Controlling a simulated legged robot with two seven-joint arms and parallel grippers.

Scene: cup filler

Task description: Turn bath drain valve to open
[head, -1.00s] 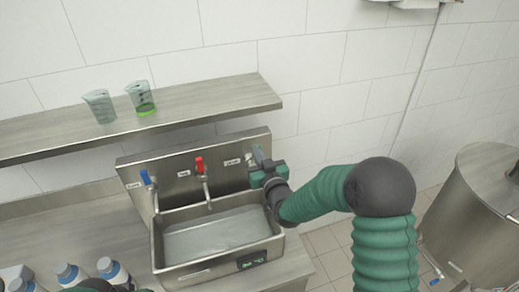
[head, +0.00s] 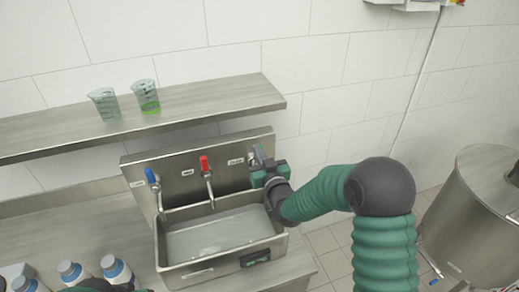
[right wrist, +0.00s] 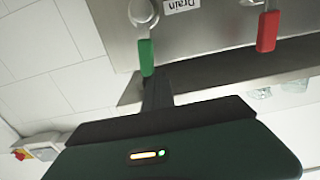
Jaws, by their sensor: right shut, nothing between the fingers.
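The drain valve shows in the right wrist view as a round white fitting (right wrist: 142,12) with a green handle (right wrist: 146,57), beside a label reading "Drain" (right wrist: 182,5). The handle points down in that picture, toward the shelf edge. My right gripper (right wrist: 157,82) is shut and empty. Its fingers are at the tip of the green handle; I cannot tell whether they touch it. In the head view my right gripper (head: 261,158) is at the right end of the sink's back panel and partly hides the valve. My left gripper's jaws do not show.
The steel sink basin (head: 162,240) holds water. A blue tap handle (head: 150,175) and a red one (head: 204,163) stand left of the drain valve. Two cups (head: 104,104) (head: 145,97) stand on the shelf (head: 215,100) above. Bottles (head: 115,270) stand at the lower left.

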